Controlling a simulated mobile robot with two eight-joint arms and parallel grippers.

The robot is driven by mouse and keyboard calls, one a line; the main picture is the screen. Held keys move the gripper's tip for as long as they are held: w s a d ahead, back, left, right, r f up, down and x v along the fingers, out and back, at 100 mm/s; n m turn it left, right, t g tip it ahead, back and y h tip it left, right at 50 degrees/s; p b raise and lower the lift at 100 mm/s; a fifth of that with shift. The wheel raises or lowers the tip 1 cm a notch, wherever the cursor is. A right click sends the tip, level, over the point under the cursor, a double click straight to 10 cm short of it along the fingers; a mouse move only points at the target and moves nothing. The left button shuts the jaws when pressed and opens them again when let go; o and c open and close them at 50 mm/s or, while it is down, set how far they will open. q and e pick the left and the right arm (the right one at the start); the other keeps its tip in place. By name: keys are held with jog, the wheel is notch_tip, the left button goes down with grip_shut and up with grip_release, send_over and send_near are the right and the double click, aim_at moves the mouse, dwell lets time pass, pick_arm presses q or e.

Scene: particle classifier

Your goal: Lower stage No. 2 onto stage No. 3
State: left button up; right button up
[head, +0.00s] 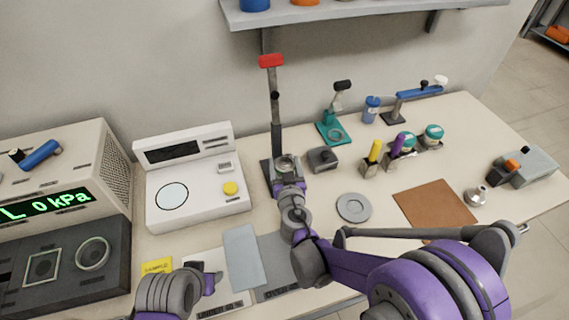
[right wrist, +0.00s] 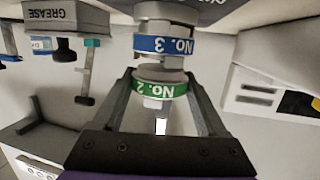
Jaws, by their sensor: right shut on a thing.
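In the right wrist view, which is upside down, stage No. 2 (right wrist: 160,91) has a green label and sits between the fingers of my right gripper (right wrist: 160,105). Stage No. 3 (right wrist: 163,45), with a blue label, is directly beyond it and lined up with it. The two are very close; I cannot tell whether they touch. In the head view my right gripper (head: 288,184) is at the foot of the stand with the red top, and the round metal top of the stack (head: 285,163) shows there. The labels are hidden in that view. My left arm's end (head: 208,283) is low at the front.
The stand (head: 275,125) rises right behind the stack. A white instrument (head: 195,200) is to the left and a small grey block (head: 322,158) to the right. A grey ring (head: 353,207) and a brown mat (head: 433,207) lie further right. A shelf (head: 350,15) hangs above.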

pick_arm(q)
jog(key=shift+r, duration=0.1)
jog(key=shift+f, duration=0.25)
pick_arm(e)
jog(key=shift+f, duration=0.5)
dwell(0.5)
jog(key=o, duration=1.4)
jog(key=shift+o, duration=0.2)
jog(key=shift+s, duration=0.1)
